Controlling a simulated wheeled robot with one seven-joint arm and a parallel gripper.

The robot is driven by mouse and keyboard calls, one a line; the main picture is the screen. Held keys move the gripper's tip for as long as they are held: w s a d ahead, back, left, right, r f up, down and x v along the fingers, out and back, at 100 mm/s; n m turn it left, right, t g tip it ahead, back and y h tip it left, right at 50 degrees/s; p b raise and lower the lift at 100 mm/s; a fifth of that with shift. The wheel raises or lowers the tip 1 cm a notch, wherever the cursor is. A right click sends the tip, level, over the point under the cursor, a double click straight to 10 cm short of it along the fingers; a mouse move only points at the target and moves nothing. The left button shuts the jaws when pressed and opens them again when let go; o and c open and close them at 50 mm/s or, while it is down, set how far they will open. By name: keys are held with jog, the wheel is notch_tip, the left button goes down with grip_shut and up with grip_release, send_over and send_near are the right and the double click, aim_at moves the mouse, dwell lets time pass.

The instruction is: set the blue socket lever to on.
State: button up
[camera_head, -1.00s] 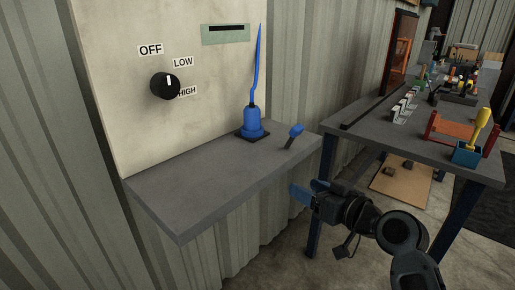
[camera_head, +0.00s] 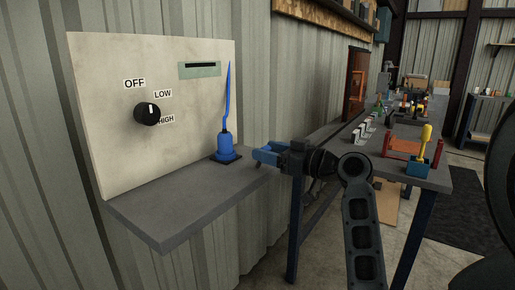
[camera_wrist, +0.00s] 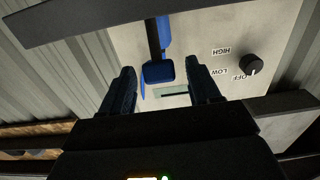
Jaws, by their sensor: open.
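The blue socket (camera_head: 226,149) stands upright on the grey shelf (camera_head: 165,215), with a blue cable rising from it. Its lever is hidden behind my gripper (camera_head: 266,154) in the head view. In the wrist view, which is upside down, the lever's blue knob (camera_wrist: 159,72) and dark stem show. The knob appears between the two open fingers of my gripper (camera_wrist: 161,80), near their tips. I cannot tell whether either finger touches it. Part of the blue socket (camera_wrist: 165,35) shows behind the stem.
A pale panel (camera_head: 185,130) behind the shelf carries a black dial (camera_head: 147,114) marked OFF, LOW and HIGH. Corrugated wall (camera_head: 255,60) runs behind.

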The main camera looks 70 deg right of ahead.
jog(key=shift+x, duration=1.8)
grip_shut()
